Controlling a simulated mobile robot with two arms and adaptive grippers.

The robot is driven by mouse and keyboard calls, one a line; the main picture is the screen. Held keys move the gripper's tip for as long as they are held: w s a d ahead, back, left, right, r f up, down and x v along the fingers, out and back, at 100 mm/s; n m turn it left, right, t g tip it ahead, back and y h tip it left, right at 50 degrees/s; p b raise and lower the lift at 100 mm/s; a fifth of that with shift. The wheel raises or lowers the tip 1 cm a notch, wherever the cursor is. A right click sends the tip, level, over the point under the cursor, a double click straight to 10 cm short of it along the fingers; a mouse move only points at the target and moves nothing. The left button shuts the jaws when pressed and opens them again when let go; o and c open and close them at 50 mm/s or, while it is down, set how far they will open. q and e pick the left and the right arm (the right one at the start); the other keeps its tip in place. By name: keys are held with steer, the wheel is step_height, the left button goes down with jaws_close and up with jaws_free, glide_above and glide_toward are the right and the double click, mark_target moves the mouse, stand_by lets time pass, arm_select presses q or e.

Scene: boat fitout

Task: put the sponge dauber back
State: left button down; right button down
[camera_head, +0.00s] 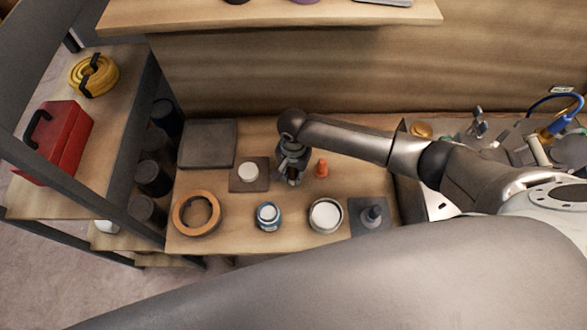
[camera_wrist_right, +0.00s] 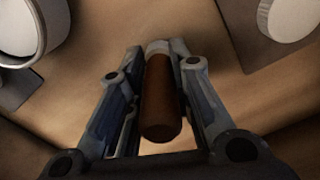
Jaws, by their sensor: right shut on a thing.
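My right gripper (camera_head: 290,172) is over the middle of the wooden worktop. In the right wrist view the gripper (camera_wrist_right: 158,85) is shut on a brown cylinder with a pale far end, which looks like the sponge dauber (camera_wrist_right: 160,105). In the head view the gripper hides it. I cannot tell whether its pale end touches the wood. A white disc (camera_head: 248,172) lies on a dark square mat (camera_head: 237,186) just left of the gripper. My left gripper is not in view.
A small orange bottle (camera_head: 321,168) stands just right of the gripper. A wooden ring (camera_head: 180,217), a blue-banded jar (camera_head: 268,217), a white-topped tin (camera_head: 326,215) and a grey bottle (camera_head: 373,216) line the front. A grey slab (camera_head: 207,144) lies at the back left.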

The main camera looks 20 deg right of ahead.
steer(key=shift+f, duration=0.1)
steer(key=c, duration=1.7)
jaws_free()
steer(key=shift+f, duration=0.1)
steer(key=shift+c, duration=0.2)
steer(key=o, duration=0.4)
steer(key=shift+o, duration=0.2)
steer(key=shift+r, duration=0.3)
steer(key=shift+w+r, duration=0.1)
steer(key=shift+r, duration=0.25)
step_height(320, 180, up, 10)
steer(key=b, duration=0.3)
steer(key=shift+r, duration=0.6)
